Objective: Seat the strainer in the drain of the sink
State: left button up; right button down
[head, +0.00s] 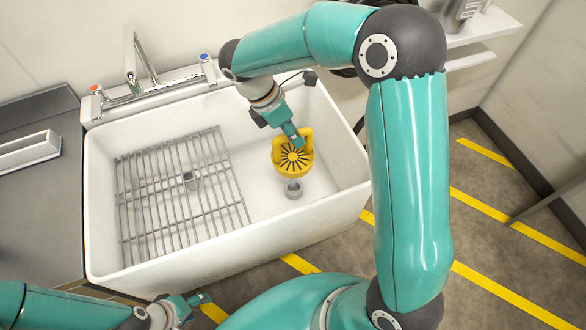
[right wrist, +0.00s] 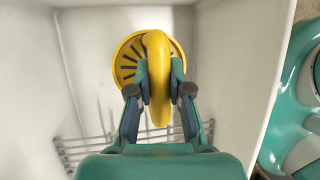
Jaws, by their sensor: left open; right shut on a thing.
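The yellow strainer (head: 293,157), a round slotted basket with an arched handle, hangs inside the white sink (head: 262,212). My right gripper (head: 297,138) is shut on its handle; the right wrist view shows the fingers on both sides of the yellow handle (right wrist: 158,80). The drain (head: 293,189) is a small grey ring in the sink floor. In the head view it lies just below the strainer, and the strainer appears apart from it and above it. How high above is hard to tell. My left gripper (head: 199,300) is open and empty, outside the sink at the front.
A wire rack (head: 180,187) covers the left part of the sink floor. A faucet (head: 140,70) stands on the back rim. A steel counter (head: 40,200) adjoins the sink's left. The sink floor around the drain is clear. A shelf (head: 484,27) is on the wall at upper right.

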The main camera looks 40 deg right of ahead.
aim_at(294, 166)
notch_tip(294, 166, down, 13)
jog(key=shift+b, duration=0.4)
jog(key=shift+f, duration=0.1)
jog(key=c, duration=1.1)
grip_release()
jog(key=v, duration=1.2)
jog(key=shift+w+p, duration=0.1)
jog(key=shift+p, duration=0.25)
